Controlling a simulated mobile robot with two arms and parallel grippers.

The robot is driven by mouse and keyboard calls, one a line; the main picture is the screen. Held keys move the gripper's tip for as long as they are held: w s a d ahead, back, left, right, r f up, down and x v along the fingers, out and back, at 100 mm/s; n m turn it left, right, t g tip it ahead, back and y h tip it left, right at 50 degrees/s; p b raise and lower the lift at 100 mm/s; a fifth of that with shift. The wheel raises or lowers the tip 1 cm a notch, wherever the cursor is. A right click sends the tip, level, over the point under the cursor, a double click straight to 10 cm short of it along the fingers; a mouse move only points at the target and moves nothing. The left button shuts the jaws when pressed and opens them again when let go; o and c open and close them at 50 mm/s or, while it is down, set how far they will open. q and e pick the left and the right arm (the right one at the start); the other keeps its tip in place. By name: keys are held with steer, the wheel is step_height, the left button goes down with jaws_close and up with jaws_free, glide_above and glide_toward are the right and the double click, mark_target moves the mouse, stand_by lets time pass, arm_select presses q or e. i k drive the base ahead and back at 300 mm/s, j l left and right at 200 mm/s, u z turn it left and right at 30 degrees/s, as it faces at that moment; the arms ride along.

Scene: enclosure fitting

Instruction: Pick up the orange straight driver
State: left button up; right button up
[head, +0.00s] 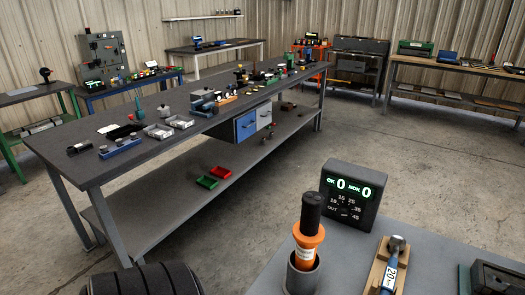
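The orange driver (308,242) stands nearly upright in a dark grey cup-shaped holder (301,279) on the near grey bench (425,242). It has a black cylindrical top and an orange body with a white label. Its lower end is hidden inside the holder. Neither of my grippers shows in the head view, and nothing is touching the driver.
A dark counter box (353,199) with green digits stands just behind the driver. A tool with a blue band and a "20" label (391,270) lies on a wooden block to the right. A long cluttered workbench (75,168) stands across a strip of clear floor.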

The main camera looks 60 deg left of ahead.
mark_target(307, 233)
steer(key=u, duration=1.3)
steer(key=k+j, duration=0.05)
steer(key=j, duration=0.05)
